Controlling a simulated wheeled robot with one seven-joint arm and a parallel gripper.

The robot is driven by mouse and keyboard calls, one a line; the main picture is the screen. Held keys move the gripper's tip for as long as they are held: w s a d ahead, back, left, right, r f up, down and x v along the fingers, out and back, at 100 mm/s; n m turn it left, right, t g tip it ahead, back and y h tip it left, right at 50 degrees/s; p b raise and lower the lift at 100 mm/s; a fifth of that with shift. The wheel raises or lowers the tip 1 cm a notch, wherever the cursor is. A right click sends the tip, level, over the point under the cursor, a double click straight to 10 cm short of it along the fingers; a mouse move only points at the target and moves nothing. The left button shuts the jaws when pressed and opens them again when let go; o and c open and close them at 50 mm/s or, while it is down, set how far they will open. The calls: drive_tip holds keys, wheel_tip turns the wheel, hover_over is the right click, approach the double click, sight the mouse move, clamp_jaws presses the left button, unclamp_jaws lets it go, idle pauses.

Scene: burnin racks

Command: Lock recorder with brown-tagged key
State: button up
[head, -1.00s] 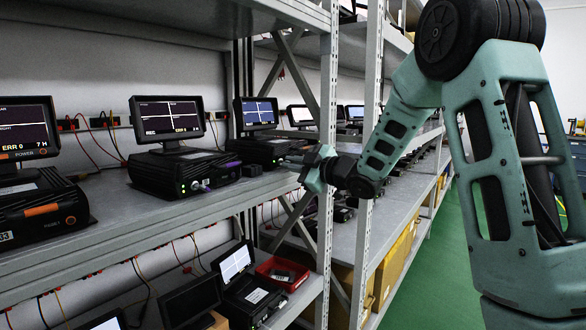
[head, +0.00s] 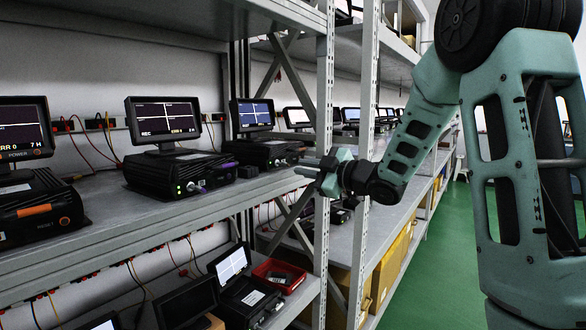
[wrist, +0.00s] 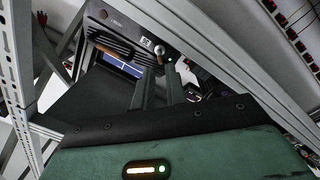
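A black recorder (head: 178,174) stands on the upper shelf under a monitor (head: 163,120) reading REC. Its front carries a round silver lock (head: 191,187) beside a green light. My gripper (head: 304,171) is in front of the shelf upright, right of this recorder and apart from it, fingers pointing left. In the wrist view my two fingers (wrist: 160,85) stand apart with a gap between them and nothing clearly held. Beyond them a recorder face (wrist: 118,22) shows a silver knob (wrist: 158,48) and a green light.
Another recorder (head: 38,203) with an orange handle stands at left, and one (head: 262,153) stands behind at right. A purple item (head: 230,165) is near the middle recorder. A red tray (head: 290,268) is on the lower shelf. Metal uprights (head: 322,230) flank my arm. Green floor is clear at right.

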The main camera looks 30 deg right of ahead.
drive_tip(key=v, duration=1.2)
drive_tip(key=shift+b, duration=0.3)
drive_tip(key=w+a+f+m+g+h+p, duration=0.1)
drive_tip(key=w+a+m+g+p, duration=0.15)
drive_tip(key=a, duration=0.45)
drive_tip(key=w+a+f+m+g+h+p, duration=0.2)
drive_tip(key=w+a, duration=0.1)
drive_tip(key=a, duration=0.4)
drive_tip(key=s+a+f+g+p, duration=0.2)
drive_tip(key=s+a+f+g, duration=0.15)
drive_tip(key=a, duration=0.45)
drive_tip(key=s+a+f+g+p, duration=0.1)
drive_tip(key=s+a+g, duration=0.3)
drive_tip(key=s, duration=0.8)
drive_tip(key=s+a+f+g+h+p, duration=0.1)
drive_tip(key=s+a+g+p, duration=0.2)
drive_tip(key=s, duration=1)
drive_tip(key=a+g, duration=0.2)
drive_tip(key=a, duration=0.3)
drive_tip(key=shift+f+h, duration=0.3)
drive_tip(key=shift+m, duration=0.25)
